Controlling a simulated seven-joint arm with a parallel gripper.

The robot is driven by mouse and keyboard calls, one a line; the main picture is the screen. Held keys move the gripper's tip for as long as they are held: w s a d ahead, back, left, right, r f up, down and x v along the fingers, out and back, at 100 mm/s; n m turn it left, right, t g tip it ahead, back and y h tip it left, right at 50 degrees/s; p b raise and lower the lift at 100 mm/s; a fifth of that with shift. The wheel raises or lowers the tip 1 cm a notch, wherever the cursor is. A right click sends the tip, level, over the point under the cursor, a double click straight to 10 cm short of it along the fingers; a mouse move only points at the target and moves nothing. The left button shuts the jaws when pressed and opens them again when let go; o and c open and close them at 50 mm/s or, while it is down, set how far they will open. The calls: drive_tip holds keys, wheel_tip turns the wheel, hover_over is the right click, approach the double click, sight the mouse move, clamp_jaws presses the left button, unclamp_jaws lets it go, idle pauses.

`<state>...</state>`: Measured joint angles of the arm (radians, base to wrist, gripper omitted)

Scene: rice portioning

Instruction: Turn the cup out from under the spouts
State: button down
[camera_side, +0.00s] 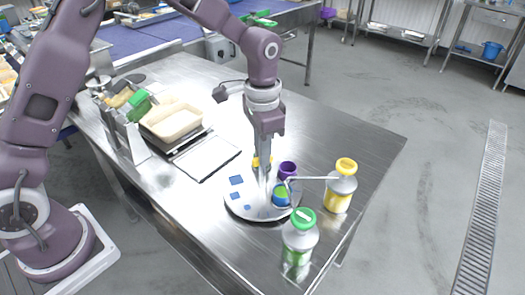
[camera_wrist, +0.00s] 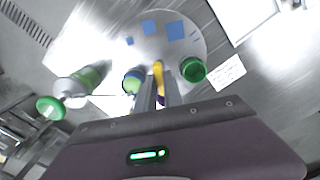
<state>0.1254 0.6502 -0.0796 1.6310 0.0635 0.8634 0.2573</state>
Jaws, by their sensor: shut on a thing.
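A round pale turntable (camera_side: 240,206) with blue squares on its top lies on the steel table. A small blue cup with green in it (camera_side: 281,195) stands on its right side, under the thin spout (camera_side: 312,178) of the yellow-capped bottle (camera_side: 342,187). The green-capped bottle (camera_side: 299,238) stands close in front. My gripper (camera_wrist: 158,82) points down over the turntable, shut on a narrow yellow piece (camera_wrist: 158,68). The blue-green cup (camera_wrist: 132,80) is beside the fingers, apart from them. The exact contact is partly hidden by my fingers.
A purple cup (camera_side: 287,169) stands behind the blue cup. A green cup (camera_wrist: 193,69) is at the turntable's edge in the wrist view. A flat tray (camera_side: 205,158) and a rice-coloured container (camera_side: 172,121) lie left. The table's right back is clear.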

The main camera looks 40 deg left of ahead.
drive_tip(key=shift+r+m, duration=0.1)
drive_tip(key=shift+m, duration=6.1)
drive_tip(key=c, duration=1.5)
unclamp_jaws()
drive_tip(key=shift+o, duration=0.2)
